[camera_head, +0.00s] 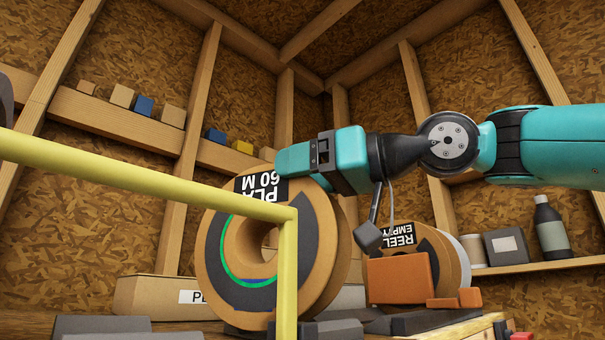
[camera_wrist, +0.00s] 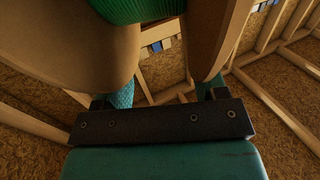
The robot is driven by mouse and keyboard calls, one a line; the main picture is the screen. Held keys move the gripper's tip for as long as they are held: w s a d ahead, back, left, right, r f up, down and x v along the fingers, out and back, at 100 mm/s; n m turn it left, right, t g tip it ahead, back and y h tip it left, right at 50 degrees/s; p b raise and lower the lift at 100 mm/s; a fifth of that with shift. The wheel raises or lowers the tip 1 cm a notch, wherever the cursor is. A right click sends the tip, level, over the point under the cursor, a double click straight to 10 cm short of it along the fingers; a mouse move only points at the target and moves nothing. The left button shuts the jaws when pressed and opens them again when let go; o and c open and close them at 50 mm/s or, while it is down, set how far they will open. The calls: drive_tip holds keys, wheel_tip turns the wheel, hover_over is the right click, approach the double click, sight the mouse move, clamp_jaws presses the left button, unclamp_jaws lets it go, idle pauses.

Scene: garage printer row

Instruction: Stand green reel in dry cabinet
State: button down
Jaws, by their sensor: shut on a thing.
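The green reel (camera_head: 325,250) is a large upright spool with tan flanges, a dark face with a thin green ring and an upside-down label. In the wrist view its green winding (camera_wrist: 135,10) shows between the two flanges. My gripper (camera_head: 284,162) reaches its upper edge from the right and is shut on it. In the wrist view my gripper (camera_wrist: 165,92) has its fingers partly hidden by the flanges. The reel's bottom is close to dark blocks, and I cannot tell if it touches them. I cannot make out the dry cabinet for certain.
A yellow rail and post (camera_head: 288,275) cross in front of the reel. Behind at right are another reel marked empty (camera_head: 447,258) and an orange block (camera_head: 398,281). A long labelled box (camera_head: 150,296) lies behind at left. A bottle (camera_head: 551,232) stands on the right shelf.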

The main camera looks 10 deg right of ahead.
drive_tip(key=shift+f, duration=0.1)
drive_tip(key=shift+f+b, duration=0.3)
drive_tip(key=shift+b, duration=0.15)
drive_tip(key=shift+c, duration=0.8)
unclamp_jaws()
drive_tip(key=shift+r, duration=0.1)
